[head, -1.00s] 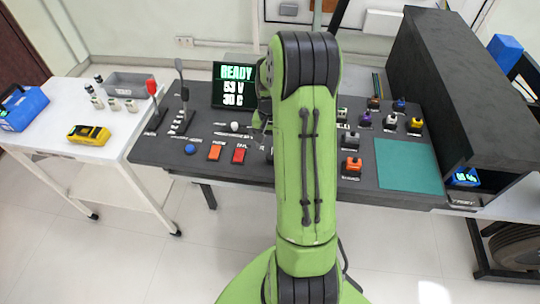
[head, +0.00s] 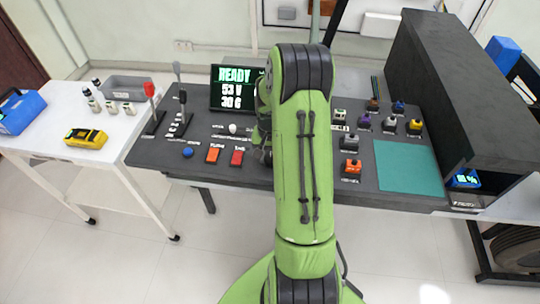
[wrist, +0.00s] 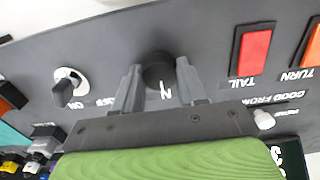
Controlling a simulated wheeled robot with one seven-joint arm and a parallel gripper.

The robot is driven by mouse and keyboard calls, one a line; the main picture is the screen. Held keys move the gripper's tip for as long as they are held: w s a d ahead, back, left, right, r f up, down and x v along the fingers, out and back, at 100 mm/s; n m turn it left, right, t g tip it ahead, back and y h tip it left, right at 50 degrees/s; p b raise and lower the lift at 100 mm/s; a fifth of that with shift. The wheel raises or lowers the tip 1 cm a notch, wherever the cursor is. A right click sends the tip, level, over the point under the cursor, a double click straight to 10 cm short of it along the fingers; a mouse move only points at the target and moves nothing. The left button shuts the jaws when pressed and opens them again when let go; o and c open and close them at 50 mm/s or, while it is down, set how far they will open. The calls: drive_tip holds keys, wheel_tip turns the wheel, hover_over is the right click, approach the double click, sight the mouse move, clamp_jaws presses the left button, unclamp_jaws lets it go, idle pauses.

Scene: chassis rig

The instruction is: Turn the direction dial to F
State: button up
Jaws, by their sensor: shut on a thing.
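The direction dial (wrist: 157,72) is a round black knob on the dark console, seen in the wrist view with a white letter N printed beside it. My gripper (wrist: 160,66) has one grey finger on each side of the dial and is shut on it. The dial's pointer mark and any F label cannot be made out. In the head view my green arm hides the dial, and only part of my gripper (head: 262,145) shows left of the arm.
A black ON/OFF knob (wrist: 70,85) on a white base is near the dial in the wrist view. On its other side are the red TAIL switch (wrist: 252,53) and orange TURN switch (wrist: 312,50). The screen (head: 236,88) reads READY. Tall levers (head: 180,105) stand at the console's left.

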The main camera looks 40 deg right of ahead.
sight(270, 158)
drive_tip(key=shift+m, duration=0.3)
drive_tip(key=m, duration=0.4)
drive_tip(key=shift+m, duration=2.2)
drive_tip(key=o, duration=1.1)
drive_tip(key=shift+c, duration=0.2)
wheel_tip(270, 158, up, 16)
drive_tip(key=p, duration=0.3)
drive_tip(key=shift+f, duration=0.1)
